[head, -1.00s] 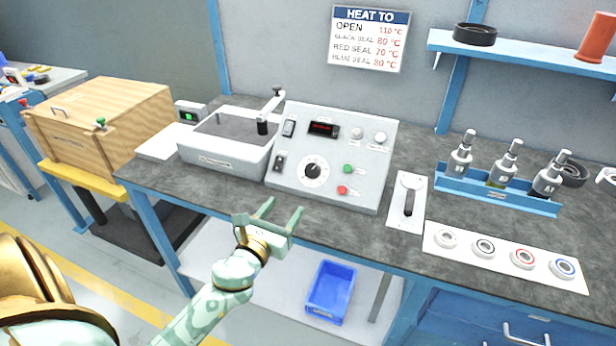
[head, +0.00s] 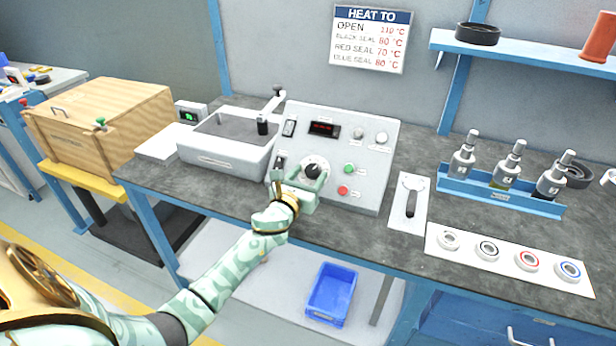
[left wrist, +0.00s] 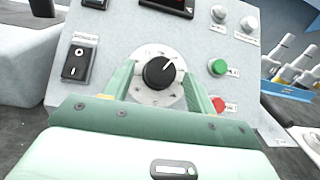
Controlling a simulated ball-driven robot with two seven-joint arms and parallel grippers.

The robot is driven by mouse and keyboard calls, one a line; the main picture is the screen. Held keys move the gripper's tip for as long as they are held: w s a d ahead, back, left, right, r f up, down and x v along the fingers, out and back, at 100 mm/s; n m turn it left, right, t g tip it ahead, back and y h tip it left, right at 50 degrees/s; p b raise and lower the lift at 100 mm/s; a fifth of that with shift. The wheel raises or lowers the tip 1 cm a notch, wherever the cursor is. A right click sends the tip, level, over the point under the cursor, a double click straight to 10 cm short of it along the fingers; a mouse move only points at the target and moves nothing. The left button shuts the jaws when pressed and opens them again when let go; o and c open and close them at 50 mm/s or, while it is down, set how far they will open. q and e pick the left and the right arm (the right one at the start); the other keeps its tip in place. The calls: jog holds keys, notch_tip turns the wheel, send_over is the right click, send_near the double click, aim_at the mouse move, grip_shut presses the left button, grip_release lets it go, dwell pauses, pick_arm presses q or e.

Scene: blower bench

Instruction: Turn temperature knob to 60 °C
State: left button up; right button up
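The temperature knob (head: 312,171) is a black round knob on a pale dial on the sloped front of the grey control panel (head: 372,185). In the left wrist view the knob (left wrist: 159,72) shows a white pointer mark towards the upper right. My left gripper (head: 299,178) is in front of the dial. Its two green fingers (left wrist: 160,84) are apart, one on each side of the dial, with the knob between them. I see a gap between fingers and knob. The red display (head: 323,128) is too small to read. My right gripper is not in view.
A green button (head: 348,169) and a red button (head: 342,190) sit right of the dial, close to the right finger. A rocker switch (left wrist: 78,60) is at its left. A grey tank (head: 215,152) stands left of the panel. A wall sign (head: 370,38) lists temperatures.

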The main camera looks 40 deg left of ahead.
pick_arm(q)
jog(key=c, duration=0.9)
